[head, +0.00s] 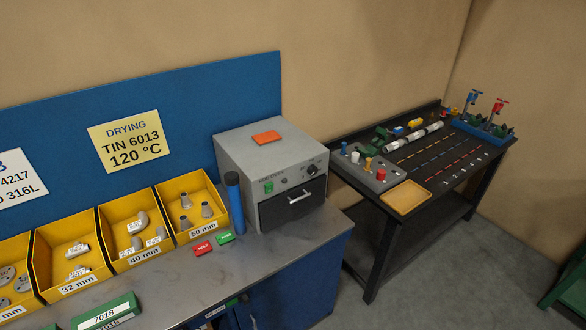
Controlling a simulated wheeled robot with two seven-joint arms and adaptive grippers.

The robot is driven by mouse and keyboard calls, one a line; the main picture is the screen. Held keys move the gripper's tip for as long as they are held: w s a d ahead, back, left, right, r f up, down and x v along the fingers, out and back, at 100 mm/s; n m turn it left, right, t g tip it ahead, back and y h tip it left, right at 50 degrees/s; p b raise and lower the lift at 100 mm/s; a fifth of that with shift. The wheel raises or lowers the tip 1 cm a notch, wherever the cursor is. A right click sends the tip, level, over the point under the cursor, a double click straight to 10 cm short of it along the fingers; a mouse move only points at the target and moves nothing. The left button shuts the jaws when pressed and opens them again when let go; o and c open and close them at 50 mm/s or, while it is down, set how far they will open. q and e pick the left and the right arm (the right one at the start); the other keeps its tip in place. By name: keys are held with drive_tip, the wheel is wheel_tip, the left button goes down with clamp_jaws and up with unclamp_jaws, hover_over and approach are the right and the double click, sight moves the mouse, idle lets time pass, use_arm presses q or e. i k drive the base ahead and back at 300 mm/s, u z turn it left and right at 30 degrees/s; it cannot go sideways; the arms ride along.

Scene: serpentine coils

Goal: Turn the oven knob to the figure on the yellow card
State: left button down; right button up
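The oven (270,172) is a grey box with a dark front, standing at the right end of the steel bench. Its black knob (312,170) is at the upper right of the front panel; its setting is too small to read. The yellow card (131,141) on the blue back panel reads "DRYING TIN 6013 120 °C". The oven door with its pale handle (300,196) looks closed. Neither of my grippers is in view.
Yellow bins (137,237) of metal fittings line the bench's left side. A blue cylinder (234,203) stands against the oven's left side. Red (202,248) and green tags lie in front. A black table (425,165) with valves and parts stands right.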

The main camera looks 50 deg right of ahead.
sight(313, 170)
drive_tip(key=z, duration=0.2)
drive_tip(key=i, duration=0.6)
drive_tip(key=z, duration=1)
drive_tip(key=i, duration=0.5)
drive_tip(key=z, duration=0.55)
